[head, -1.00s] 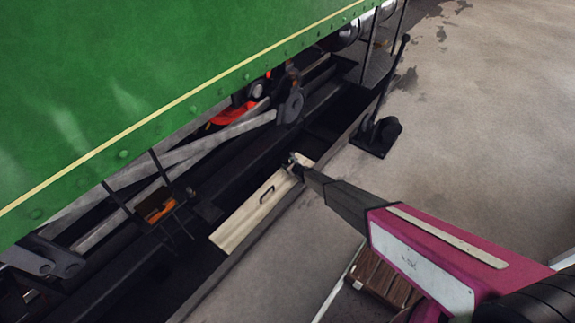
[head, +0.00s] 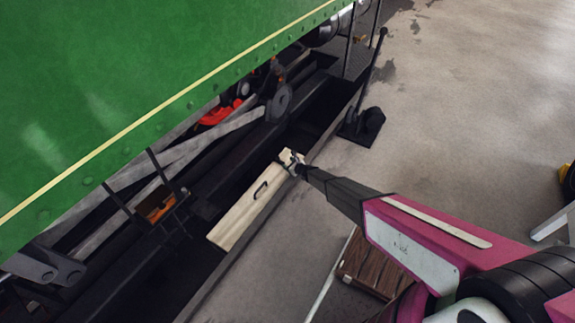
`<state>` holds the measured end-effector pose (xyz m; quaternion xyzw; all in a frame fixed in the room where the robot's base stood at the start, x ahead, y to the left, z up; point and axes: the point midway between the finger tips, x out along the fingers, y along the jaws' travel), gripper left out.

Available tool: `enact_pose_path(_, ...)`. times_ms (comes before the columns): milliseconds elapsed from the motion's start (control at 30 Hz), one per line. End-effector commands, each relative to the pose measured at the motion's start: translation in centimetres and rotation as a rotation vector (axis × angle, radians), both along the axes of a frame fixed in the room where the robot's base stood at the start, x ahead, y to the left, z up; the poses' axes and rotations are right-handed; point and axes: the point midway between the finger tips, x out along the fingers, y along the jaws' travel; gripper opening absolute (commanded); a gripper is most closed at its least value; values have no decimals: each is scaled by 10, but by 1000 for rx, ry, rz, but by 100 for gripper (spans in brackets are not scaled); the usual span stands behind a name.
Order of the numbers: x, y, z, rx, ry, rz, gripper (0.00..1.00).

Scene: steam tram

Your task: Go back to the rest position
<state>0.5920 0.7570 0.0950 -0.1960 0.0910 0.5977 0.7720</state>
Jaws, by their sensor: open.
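My gripper (head: 291,160) is at the end of my magenta and black arm, which reaches in from the lower right. It is open, at the upper right end of a pale wooden board (head: 236,218) with a dark handle. The board lies along the dark pit beside the green tram (head: 150,75). I cannot tell whether the fingers touch the board.
A black lever on a base (head: 364,124) stands on the floor beyond the board. A brown slatted wooden crate or stool (head: 370,265) is below my arm. A pale-legged object (head: 552,226) is at the right edge. The concrete floor (head: 480,90) at upper right is clear.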

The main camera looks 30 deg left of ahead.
Motion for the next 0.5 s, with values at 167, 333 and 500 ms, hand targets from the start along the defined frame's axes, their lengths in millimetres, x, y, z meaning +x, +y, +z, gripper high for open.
enact_pose_path(167,0,0,0,0,0,0,58)
enact_pose_path(333,1,-3,4,-1,-7,4,58)
enact_pose_path(500,15,-38,50,-27,-106,69,58)
